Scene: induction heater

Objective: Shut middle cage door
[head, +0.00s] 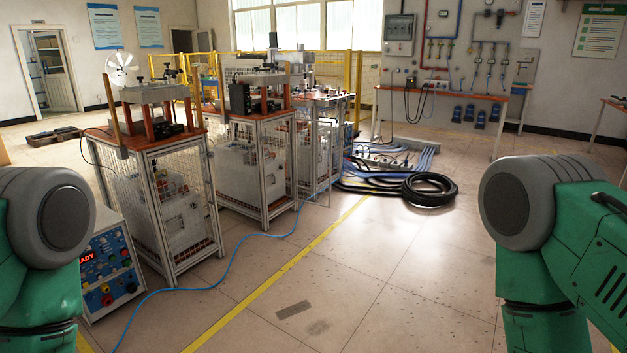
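Three workstations with wire-mesh cages in metal frames and orange tops stand in a row from the left foreground towards the back. The middle cage (265,175) stands between the near cage (182,205) and the far cage (318,145). Pale equipment shows through its mesh. I cannot tell at this distance which of its panels is the door or how far it stands open. My green and grey arm parts show at the left and right edges. Neither gripper is in view, and both cages and door are well apart from my arms.
A control box (108,265) with a lit display stands on the floor at the left. A blue cable (228,262) crosses the floor beside the cages. Coiled black hose (428,188) lies farther back. The floor at centre right is mostly clear.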

